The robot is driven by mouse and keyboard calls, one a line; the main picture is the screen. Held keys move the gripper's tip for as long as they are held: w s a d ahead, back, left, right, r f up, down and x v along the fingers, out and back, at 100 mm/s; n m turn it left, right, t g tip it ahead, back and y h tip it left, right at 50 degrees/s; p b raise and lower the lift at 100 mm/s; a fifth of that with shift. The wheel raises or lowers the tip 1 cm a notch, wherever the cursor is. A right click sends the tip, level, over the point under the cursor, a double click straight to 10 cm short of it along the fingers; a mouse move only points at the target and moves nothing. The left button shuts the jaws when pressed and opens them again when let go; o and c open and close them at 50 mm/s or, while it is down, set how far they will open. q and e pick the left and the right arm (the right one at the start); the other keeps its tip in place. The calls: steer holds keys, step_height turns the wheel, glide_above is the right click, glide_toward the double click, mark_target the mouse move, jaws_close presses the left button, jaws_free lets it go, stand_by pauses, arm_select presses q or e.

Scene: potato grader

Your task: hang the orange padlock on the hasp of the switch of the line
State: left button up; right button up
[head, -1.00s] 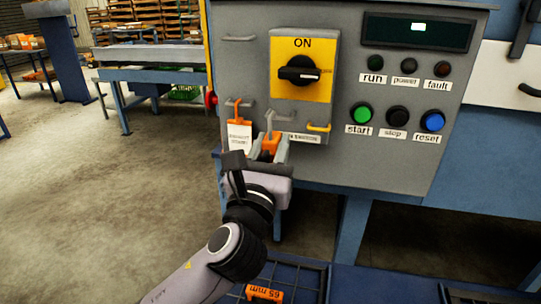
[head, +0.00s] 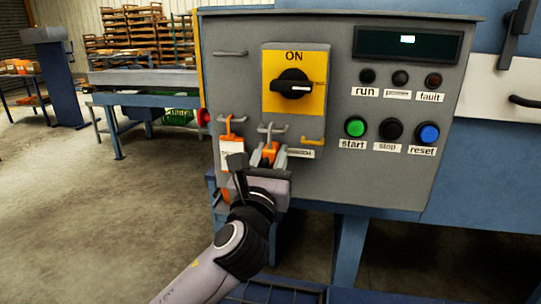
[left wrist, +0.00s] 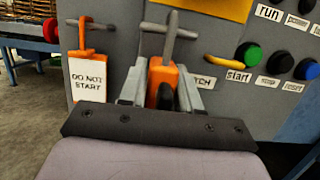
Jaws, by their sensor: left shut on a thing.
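The orange padlock (head: 268,153) is between the fingers of my left gripper (head: 268,160), which is shut on it. In the left wrist view the padlock (left wrist: 165,78) stands upright with its grey shackle up. The shackle crosses a grey bar on the panel front; I cannot tell whether it is around the bar. The switch (head: 294,82) is a black knob on a yellow plate, lying level below the word ON. A yellow loop (head: 312,140), perhaps the hasp, is below right of the plate, apart from the padlock. My right gripper is not in view.
An orange hanger with a white "DO NOT START" tag (left wrist: 88,80) hangs left of the padlock. The start (head: 355,127), stop (head: 391,130) and reset (head: 427,133) buttons are to the right. The grey panel (head: 240,85) is close ahead; open floor lies left.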

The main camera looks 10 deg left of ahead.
arm_select(q)
steer(key=o, duration=1.1)
steer(key=shift+c, duration=0.2)
steer(key=v, duration=0.7)
steer(key=s+a+f+n+g+h+p, duration=0.1)
steer(key=s+f+n+g, duration=0.15)
steer(key=f+n, duration=0.6)
steer(key=s+a+f+n+g+h+p, duration=0.15)
steer(key=f+n+g, duration=0.35)
steer(key=f, duration=0.6)
steer(key=s+a+f+n+g+p, duration=0.1)
steer(key=s+a+f+n, duration=0.2)
steer(key=s+f+n, duration=0.5)
steer(key=s+a+f+n+g, duration=0.2)
steer(key=s+f+n, duration=0.6)
steer(key=n, duration=0.4)
steer(key=shift+s+a+p, duration=0.35)
steer(key=shift+a, duration=0.2)
